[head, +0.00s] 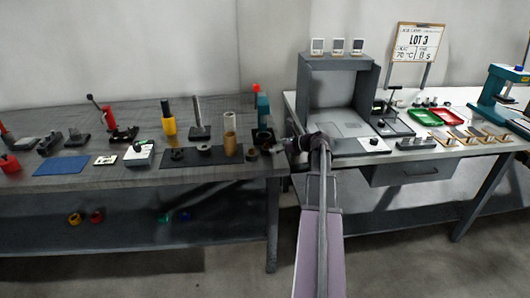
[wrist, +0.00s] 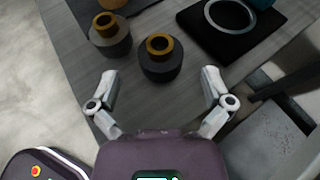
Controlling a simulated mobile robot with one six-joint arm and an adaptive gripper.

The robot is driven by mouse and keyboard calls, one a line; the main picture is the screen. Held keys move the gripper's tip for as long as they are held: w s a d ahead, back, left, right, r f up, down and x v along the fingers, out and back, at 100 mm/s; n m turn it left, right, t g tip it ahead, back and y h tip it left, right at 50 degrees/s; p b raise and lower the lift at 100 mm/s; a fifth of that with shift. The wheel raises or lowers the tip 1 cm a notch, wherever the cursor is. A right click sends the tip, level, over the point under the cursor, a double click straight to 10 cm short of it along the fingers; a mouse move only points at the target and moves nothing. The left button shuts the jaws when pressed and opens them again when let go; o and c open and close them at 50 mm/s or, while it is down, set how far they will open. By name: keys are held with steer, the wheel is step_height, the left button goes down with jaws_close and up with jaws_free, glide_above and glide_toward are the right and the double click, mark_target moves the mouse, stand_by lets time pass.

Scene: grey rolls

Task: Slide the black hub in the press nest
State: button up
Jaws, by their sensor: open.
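A black hub with a brass-coloured collar (wrist: 161,69) stands upright on the grey table in the wrist view, ahead of my gripper and roughly centred between its fingers. A second similar dark piece with a brass-coloured top (wrist: 110,43) stands to its left. My gripper (wrist: 160,78) is open and holds nothing; I cannot tell whether either finger touches the hub. A black square base with a pale ring (wrist: 230,15) lies at the upper right and looks like the press nest. In the head view my gripper (head: 283,150) is at the left table's right end, by the teal press (head: 263,105).
A dark mat (head: 190,162) with dark rings and tan tubes (head: 229,133) lies left of the press. The right table (head: 350,152) carries a grey frame (head: 303,95), with a gap between the tables. A red-buttoned device (wrist: 40,168) shows at the wrist view's lower left.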

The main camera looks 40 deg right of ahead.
mark_target(268, 148)
steer(key=b+x, duration=0.1)
steer(key=x, duration=0.2)
steer(key=shift+w+d+f, duration=0.1)
steer(key=shift+f, duration=0.15)
steer(key=shift+w+a+f+b, duration=0.2)
steer(key=shift+w+a+b, duration=0.1)
steer(key=shift+w, duration=0.25)
steer(key=c, duration=1.3)
